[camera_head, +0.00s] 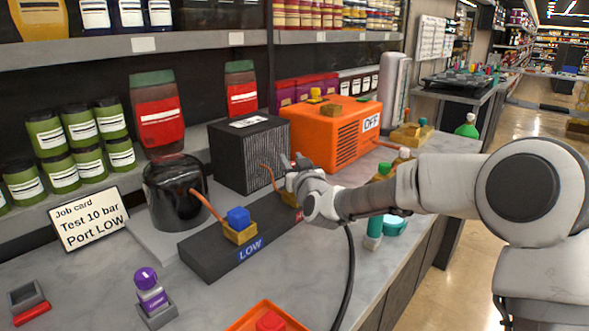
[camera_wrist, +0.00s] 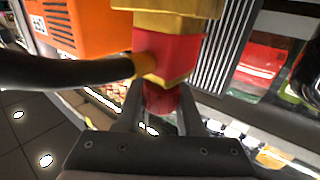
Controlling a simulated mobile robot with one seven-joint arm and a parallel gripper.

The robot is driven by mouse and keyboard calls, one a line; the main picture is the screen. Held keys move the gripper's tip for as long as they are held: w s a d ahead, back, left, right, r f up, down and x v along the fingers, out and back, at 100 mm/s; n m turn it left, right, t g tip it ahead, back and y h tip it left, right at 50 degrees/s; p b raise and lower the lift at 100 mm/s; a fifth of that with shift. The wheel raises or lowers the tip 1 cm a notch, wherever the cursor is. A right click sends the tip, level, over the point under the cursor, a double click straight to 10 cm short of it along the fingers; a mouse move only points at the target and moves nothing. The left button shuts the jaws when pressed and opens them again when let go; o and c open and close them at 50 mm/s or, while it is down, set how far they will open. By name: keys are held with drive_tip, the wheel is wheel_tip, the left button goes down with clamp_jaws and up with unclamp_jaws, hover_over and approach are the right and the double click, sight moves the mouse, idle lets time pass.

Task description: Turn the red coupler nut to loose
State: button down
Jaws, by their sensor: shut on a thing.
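The red coupler nut (camera_wrist: 172,55) shows in the wrist view below a brass fitting (camera_wrist: 180,8), with a narrower red end (camera_wrist: 160,98) reaching down between my fingers. My gripper (camera_wrist: 160,118) is shut on the red piece, one finger on each side. A black hose (camera_wrist: 60,70) joins the coupler from the left through a brass collar. In the head view my gripper (camera_head: 292,180) is at the right end of the dark port block (camera_head: 205,262). There my gripper and wrist hide the nut. A red label beside it is mostly covered.
A blue knob (camera_head: 238,218) on a brass base sits by the LOW label. The orange box marked OFF (camera_head: 330,135), black ribbed box (camera_head: 250,155) and black pot (camera_head: 172,190) stand behind. A purple-topped part (camera_head: 147,280) and orange tray (camera_head: 250,318) are in front. The hose (camera_head: 350,270) hangs below my wrist.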

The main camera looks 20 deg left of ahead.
drive_tip(key=shift+s+a+n+g+y+b, duration=0.15)
drive_tip(key=shift+n+g+y+b, duration=0.2)
drive_tip(key=shift+n+g+y, duration=0.65)
drive_tip(key=shift+a+y, duration=0.1)
drive_tip(key=shift+y, duration=0.3)
idle(0.4)
drive_tip(key=c, duration=0.5)
unclamp_jaws()
drive_tip(key=p+v, duration=0.3)
drive_tip(key=v, duration=1.4)
drive_tip(key=shift+s+d+r, duration=0.15)
drive_tip(key=shift+d+r, duration=0.1)
